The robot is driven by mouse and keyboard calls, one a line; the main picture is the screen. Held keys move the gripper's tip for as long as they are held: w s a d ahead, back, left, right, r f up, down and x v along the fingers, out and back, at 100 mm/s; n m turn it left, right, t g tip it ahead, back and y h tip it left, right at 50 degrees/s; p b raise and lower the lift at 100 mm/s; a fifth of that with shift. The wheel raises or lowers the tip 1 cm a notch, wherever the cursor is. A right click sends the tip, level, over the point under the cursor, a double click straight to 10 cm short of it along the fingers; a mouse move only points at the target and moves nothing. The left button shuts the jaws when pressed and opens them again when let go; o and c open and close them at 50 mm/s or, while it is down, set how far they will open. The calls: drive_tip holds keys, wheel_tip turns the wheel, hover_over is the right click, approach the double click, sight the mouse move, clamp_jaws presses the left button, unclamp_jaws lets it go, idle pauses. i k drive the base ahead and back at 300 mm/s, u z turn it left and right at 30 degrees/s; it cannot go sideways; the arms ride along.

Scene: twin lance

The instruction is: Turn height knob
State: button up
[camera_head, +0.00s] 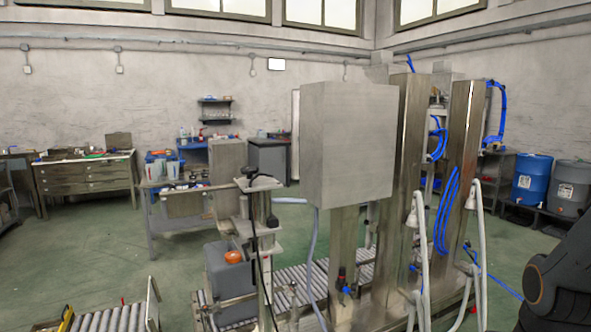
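The twin lance machine stands in the middle and right, with a large grey metal cabinet (347,145) and tall steel columns (408,180). Left of the cabinet, a steel post (259,235) carries a small black knob or handle (251,172) at its top. I cannot tell for sure whether this is the height knob. Two pale lances with hoses (478,240) hang at the right side of the machine. A dark part of my arm shows at the lower right edge. My gripper is not in view, and nothing of mine touches the machine in this frame.
A roller conveyor (108,320) runs along the machine's foot, bearing a grey canister with an orange cap (234,257). Blue hoses (445,210) loop over the columns. A blue barrel (532,180) and workbenches (85,178) stand by the walls. Green floor (100,255) is free at the left.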

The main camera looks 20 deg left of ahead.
sight(249, 171)
drive_tip(key=u, duration=1.15)
drive_tip(key=i, duration=1.4)
drive_tip(key=z, duration=0.2)
